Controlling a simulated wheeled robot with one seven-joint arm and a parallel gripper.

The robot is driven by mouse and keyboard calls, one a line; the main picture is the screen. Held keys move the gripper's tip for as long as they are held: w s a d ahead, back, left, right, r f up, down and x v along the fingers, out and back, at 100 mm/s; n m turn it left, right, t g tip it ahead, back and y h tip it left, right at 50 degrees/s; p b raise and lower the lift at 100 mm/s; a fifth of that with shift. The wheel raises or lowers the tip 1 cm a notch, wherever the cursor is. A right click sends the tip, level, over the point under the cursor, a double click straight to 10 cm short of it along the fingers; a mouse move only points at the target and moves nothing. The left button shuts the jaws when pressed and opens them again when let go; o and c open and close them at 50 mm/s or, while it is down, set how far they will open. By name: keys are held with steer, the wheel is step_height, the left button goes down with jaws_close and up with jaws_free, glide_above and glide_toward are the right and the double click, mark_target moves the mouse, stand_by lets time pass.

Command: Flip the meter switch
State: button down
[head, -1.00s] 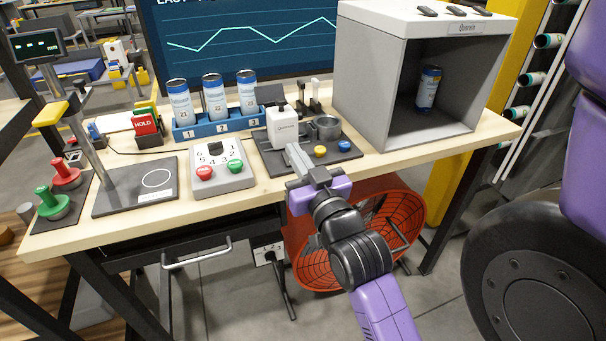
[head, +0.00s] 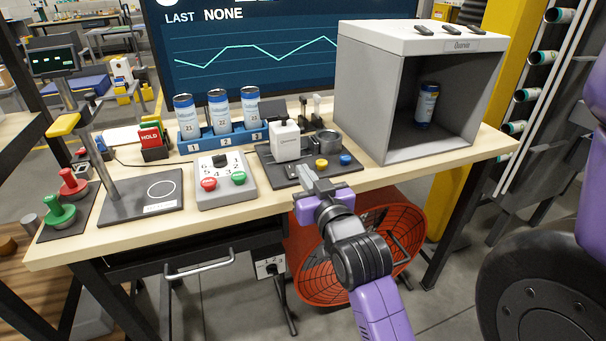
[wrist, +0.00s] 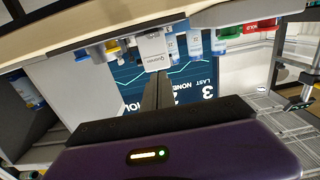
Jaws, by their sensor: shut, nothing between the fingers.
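The meter is a white box (head: 287,140) on a dark base plate (head: 306,178), with a round grey cup, a yellow knob (head: 321,163) and a blue knob (head: 346,159) on the plate. I cannot clearly make out which part is its switch. My gripper (head: 306,173) is shut and empty, at the front edge of the plate, in front of and slightly right of the white box. In the wrist view, which is turned upside down, the closed fingers (wrist: 157,88) point toward the white box (wrist: 153,50). I cannot tell whether they touch anything.
A grey button box (head: 225,178) and a blue rack (head: 190,146) with three cans stand left of the meter. A grey open cabinet (head: 362,105) holding one can stands close on the right. A red fan (head: 320,275) is below the bench.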

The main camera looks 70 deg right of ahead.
glide_above(293, 174)
steer(key=shift+s+a, duration=0.35)
steer(key=shift+a, duration=0.1)
steer(key=f, duration=0.3)
steer(key=shift+w+d+f, duration=0.15)
steer(key=shift+w+d, duration=0.15)
steer(key=shift+d, duration=0.05)
steer(key=shift+w+d+f, duration=0.1)
steer(key=shift+f, duration=0.3)
